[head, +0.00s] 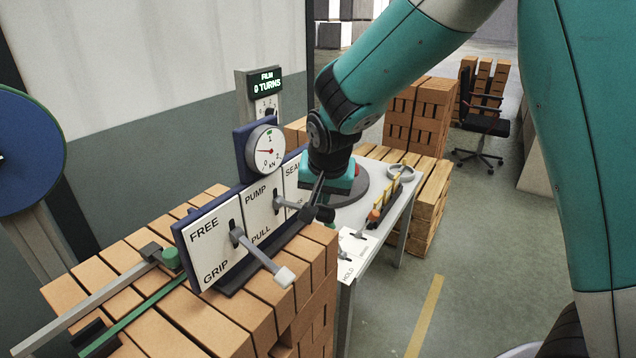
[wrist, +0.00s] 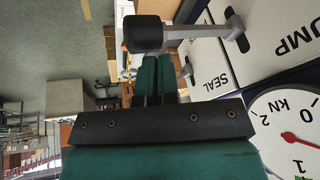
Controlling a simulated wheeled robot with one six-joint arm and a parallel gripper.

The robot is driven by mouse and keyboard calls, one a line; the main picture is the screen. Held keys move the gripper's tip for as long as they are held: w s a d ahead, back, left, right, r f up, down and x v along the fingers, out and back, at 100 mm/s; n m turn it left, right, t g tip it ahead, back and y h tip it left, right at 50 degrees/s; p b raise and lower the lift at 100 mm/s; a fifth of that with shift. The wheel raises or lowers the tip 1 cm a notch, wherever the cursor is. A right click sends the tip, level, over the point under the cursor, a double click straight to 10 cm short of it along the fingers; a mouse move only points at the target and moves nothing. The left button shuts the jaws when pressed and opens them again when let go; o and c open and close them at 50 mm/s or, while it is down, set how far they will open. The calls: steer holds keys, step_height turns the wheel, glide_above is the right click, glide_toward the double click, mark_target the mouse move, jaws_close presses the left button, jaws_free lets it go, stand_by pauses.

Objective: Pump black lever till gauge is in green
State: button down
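The black-knobbed lever (head: 324,213) sticks out from the PUMP/PULL plate (head: 262,210); its black knob (wrist: 143,33) and grey shaft also show in the wrist view. My gripper (head: 318,198) points down at this knob; in the wrist view its two teal fingers (wrist: 158,58) lie side by side, almost no gap, with nothing between them. The fingertips end at the knob's edge; I cannot tell whether they touch. The round gauge (head: 266,150) has a red needle pointing left, between 0 and the green mark near 1; it also shows in the wrist view (wrist: 270,120).
A white-tipped lever (head: 285,277) juts from the FREE/GRIP plate (head: 212,245) beside the pump lever. A SEAL plate (head: 292,180) stands on the other side. Brick stacks (head: 225,320) support the panel. A white table (head: 400,208) with small items stands behind. A counter reads 0 TURNS.

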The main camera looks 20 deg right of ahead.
steer(key=shift+w+a+r+p, duration=0.25)
steer(key=shift+w+r+p, duration=0.1)
steer(key=shift+r+p, duration=0.4)
steer(key=shift+w+a+r+p, duration=0.25)
steer(key=shift+r+p, duration=0.3)
steer(key=shift+r, duration=0.35)
steer(key=shift+w+a+r+p, duration=0.2)
steer(key=shift+w+r+p, duration=0.2)
steer(key=shift+r+p, duration=0.35)
steer(key=shift+r, duration=0.1)
steer(key=r+p, duration=0.1)
steer(key=w+a+r+p, duration=0.1)
steer(key=r, duration=0.1)
steer(key=r+p, duration=0.1)
steer(key=shift+w+a+r, duration=0.15)
steer(key=shift+w, duration=0.25)
steer(key=s+a+n+g+y+b, duration=0.2)
steer(key=s+n, duration=0.4)
steer(key=s, duration=1)
steer(key=s+a+n+g+y+b, duration=0.2)
steer(key=s+n+b, duration=0.3)
steer(key=s, duration=1)
steer(key=shift+s+a+f+n+g+y, duration=0.35)
steer(key=shift+n+y, duration=0.25)
steer(key=shift+n, duration=0.4)
